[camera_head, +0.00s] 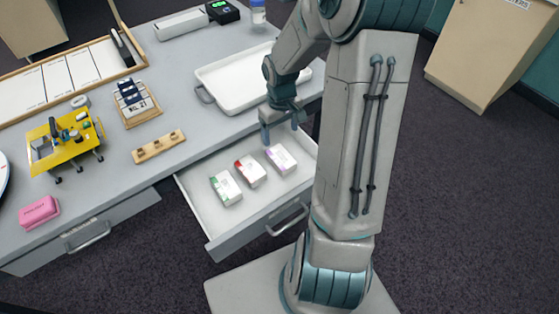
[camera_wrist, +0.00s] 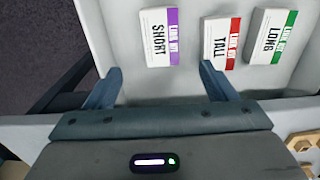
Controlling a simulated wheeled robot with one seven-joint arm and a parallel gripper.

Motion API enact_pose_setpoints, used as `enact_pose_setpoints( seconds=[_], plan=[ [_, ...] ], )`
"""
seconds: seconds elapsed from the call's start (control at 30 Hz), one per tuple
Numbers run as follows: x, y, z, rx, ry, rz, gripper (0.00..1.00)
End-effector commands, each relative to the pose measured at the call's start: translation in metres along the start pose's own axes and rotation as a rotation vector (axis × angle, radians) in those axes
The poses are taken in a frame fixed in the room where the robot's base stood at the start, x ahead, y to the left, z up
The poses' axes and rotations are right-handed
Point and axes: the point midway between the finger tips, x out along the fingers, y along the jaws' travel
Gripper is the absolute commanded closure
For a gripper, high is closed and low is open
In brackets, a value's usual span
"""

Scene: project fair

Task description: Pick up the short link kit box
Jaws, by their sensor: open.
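The short link kit box (camera_wrist: 159,37) is white with a purple band and the word SHORT. It lies in an open drawer (camera_head: 225,226), and in the head view it is the rightmost box (camera_head: 281,159). The tall box (camera_wrist: 220,43) with a red band lies beside it, and the long box (camera_wrist: 271,36) with a green band lies farther along. My gripper (camera_wrist: 162,82) is open and empty.
The drawer walls surround the boxes, and its handle (camera_head: 288,219) faces the front. The table above holds a white tray (camera_head: 238,78), a wooden block with holes (camera_head: 158,146), a yellow stand (camera_head: 65,140) and a pink case (camera_head: 39,212). The drawer floor around the boxes is clear.

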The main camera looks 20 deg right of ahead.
Motion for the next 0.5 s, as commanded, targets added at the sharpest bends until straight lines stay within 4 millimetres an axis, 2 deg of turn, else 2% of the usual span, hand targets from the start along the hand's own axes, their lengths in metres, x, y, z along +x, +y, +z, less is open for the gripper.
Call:
enact_pose_setpoints(
  seconds=[0.03, 0.2, 0.3, 0.5],
  plan=[
    [0.014, -0.001, 0.001, -0.002, -0.004, -0.003, 0.22],
    [0.047, -0.002, 0.001, -0.002, -0.004, -0.002, 0.22],
    [0.060, -0.001, 0.001, 0.000, -0.003, -0.001, 0.22],
    [0.072, -0.002, 0.003, 0.000, -0.002, -0.001, 0.22]
  ],
)
